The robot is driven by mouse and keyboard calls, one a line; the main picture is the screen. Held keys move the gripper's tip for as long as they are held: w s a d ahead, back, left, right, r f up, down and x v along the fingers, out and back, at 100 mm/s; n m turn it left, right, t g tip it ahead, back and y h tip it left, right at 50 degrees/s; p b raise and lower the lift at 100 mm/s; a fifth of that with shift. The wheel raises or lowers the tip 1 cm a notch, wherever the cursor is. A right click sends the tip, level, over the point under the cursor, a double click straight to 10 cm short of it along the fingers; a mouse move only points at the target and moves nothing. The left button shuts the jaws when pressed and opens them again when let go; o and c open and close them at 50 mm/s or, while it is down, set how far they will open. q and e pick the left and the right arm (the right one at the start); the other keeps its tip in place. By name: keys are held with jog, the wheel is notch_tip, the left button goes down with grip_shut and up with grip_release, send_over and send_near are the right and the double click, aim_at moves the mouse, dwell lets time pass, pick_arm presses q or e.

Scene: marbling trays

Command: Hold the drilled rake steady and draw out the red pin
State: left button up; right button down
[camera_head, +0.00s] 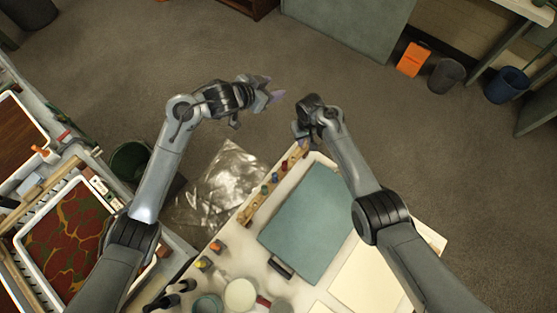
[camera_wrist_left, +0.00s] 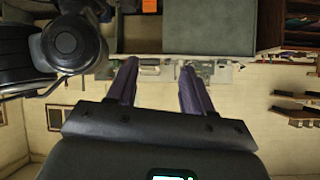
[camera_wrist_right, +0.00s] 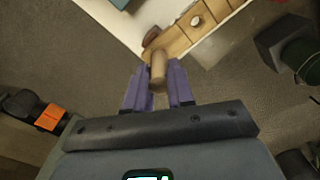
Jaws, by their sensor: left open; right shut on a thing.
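The drilled rake (camera_head: 252,207) is a wooden bar along the left edge of the pale table, with several coloured pins on it. A small reddish pin (camera_head: 284,165) stands near its far end. My right gripper (camera_head: 301,140) is at the rake's far end. In its wrist view the fingers (camera_wrist_right: 158,88) are shut on a brown wooden peg (camera_wrist_right: 158,66) at that end. My left gripper (camera_head: 274,91) is open and empty, beyond the table's far corner. Its spread fingers show in the left wrist view (camera_wrist_left: 158,72).
A blue-green sheet (camera_head: 308,225) lies on the table beside the rake. Pots, including a cream one (camera_head: 240,294), stand at the near end. A marbled tray (camera_head: 65,240) is at the left. A dark green bin (camera_head: 129,160) stands on the floor. Open floor lies beyond the table.

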pick_arm(q)
jog(key=s+a+f+n+y, duration=0.25)
jog(key=a+f, duration=0.25)
jog(key=a, duration=0.3)
jog(key=m+g+y, duration=0.2)
jog(key=g, duration=0.3)
send_over(283, 164)
jog(key=s+a, duration=0.1)
jog(key=a, duration=0.1)
jog(key=f, duration=1.2)
jog(key=shift+s+d+f, duration=0.1)
jog(key=shift+d, duration=0.1)
jog(key=shift+s+d+f, duration=0.1)
jog(key=shift+d+f, duration=0.05)
jog(key=shift+f, duration=0.2)
jog(key=shift+x, duration=3.3)
jog(key=shift+c, duration=0.5)
grip_shut()
